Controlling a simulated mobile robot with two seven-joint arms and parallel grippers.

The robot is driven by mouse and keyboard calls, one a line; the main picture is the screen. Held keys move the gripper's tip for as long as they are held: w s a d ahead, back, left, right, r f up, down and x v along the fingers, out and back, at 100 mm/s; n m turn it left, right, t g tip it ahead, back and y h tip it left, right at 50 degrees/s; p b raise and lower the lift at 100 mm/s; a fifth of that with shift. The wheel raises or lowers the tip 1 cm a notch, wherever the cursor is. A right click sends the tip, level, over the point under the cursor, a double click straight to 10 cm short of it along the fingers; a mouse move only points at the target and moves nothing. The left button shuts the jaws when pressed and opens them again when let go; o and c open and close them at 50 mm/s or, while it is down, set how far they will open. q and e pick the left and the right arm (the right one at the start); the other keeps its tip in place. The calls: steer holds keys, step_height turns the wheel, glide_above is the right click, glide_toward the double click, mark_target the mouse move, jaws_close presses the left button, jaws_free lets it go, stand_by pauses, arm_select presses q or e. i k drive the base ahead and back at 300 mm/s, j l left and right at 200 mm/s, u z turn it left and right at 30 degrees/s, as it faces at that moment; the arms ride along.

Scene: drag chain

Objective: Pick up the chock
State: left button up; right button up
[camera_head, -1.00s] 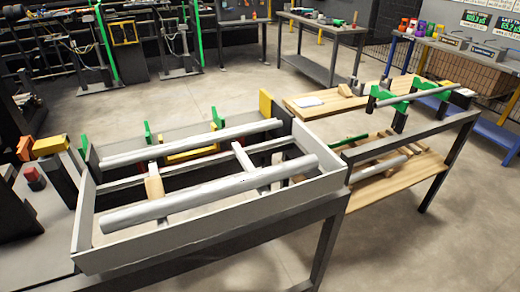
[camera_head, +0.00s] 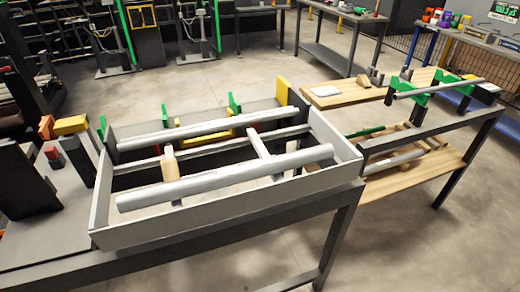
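I cannot tell for sure which piece is the chock. A short pale wooden block (camera_head: 169,164) stands between two long grey pipes in the grey rectangular frame, near its left end. The front pipe (camera_head: 225,180) passes before it; the rear pipe (camera_head: 200,132) lies behind it. A small block (camera_head: 363,81) sits on the low wooden top at the back right, too small to make out well. Neither of my grippers is in view.
The grey frame (camera_head: 230,215) rests on a dark metal table (camera_head: 200,255). At right, a stand with green holders (camera_head: 447,78) carries another pipe above a wooden shelf (camera_head: 420,172). Dark posts with orange, yellow and red tops stand at left. Open floor lies at the lower right.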

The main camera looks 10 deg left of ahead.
mark_target(364, 81)
steer(key=z, duration=2)
steer(key=i+l+z, duration=0.1)
steer(key=i+z, duration=0.2)
steer(key=i, duration=0.55)
steer(key=i+u, duration=0.1)
steer(key=i, duration=0.8)
steer(key=i+u, duration=0.1)
steer(key=i, duration=1.7)
steer(key=i+l+u, duration=0.15)
steer(key=i, duration=0.8)
steer(key=i+u, duration=0.3)
steer(key=i, duration=0.25)
steer(key=i+u, duration=0.3)
steer(key=i, duration=0.25)
steer(key=l, duration=0.1)
